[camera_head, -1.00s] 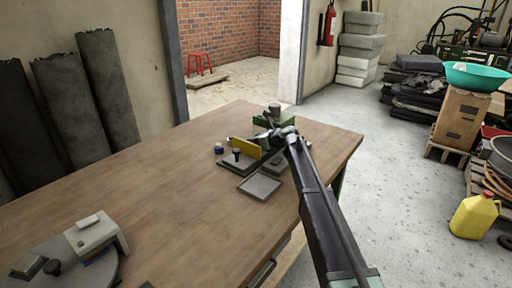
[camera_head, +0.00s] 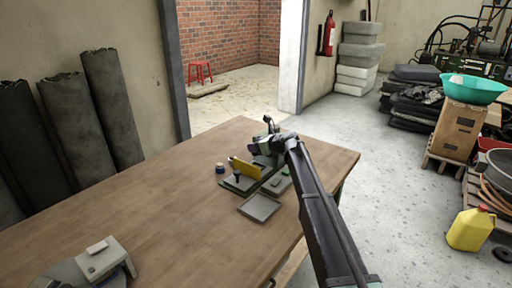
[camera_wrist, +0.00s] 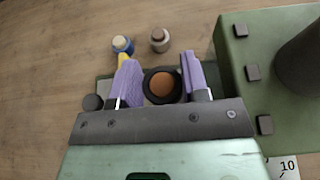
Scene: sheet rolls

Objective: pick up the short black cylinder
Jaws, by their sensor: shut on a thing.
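In the wrist view, my gripper (camera_wrist: 158,68) has its two purple fingers on either side of a short black cylinder (camera_wrist: 149,97) with an orange-brown round centre. It is shut on this cylinder, which is seen from above. In the head view, my gripper (camera_head: 266,146) is over the far right part of the workbench (camera_head: 150,190). The cylinder cannot be made out there behind the gripper and arm.
A blue-ringed jar (camera_wrist: 123,44) and a small brown-topped one (camera_wrist: 160,40) stand close by. A green block (camera_wrist: 235,60) bearing a dark cylinder (camera_wrist: 302,55) is at right. A yellow piece (camera_head: 245,169) and grey tray (camera_head: 259,208) are near. The bench's left middle is clear.

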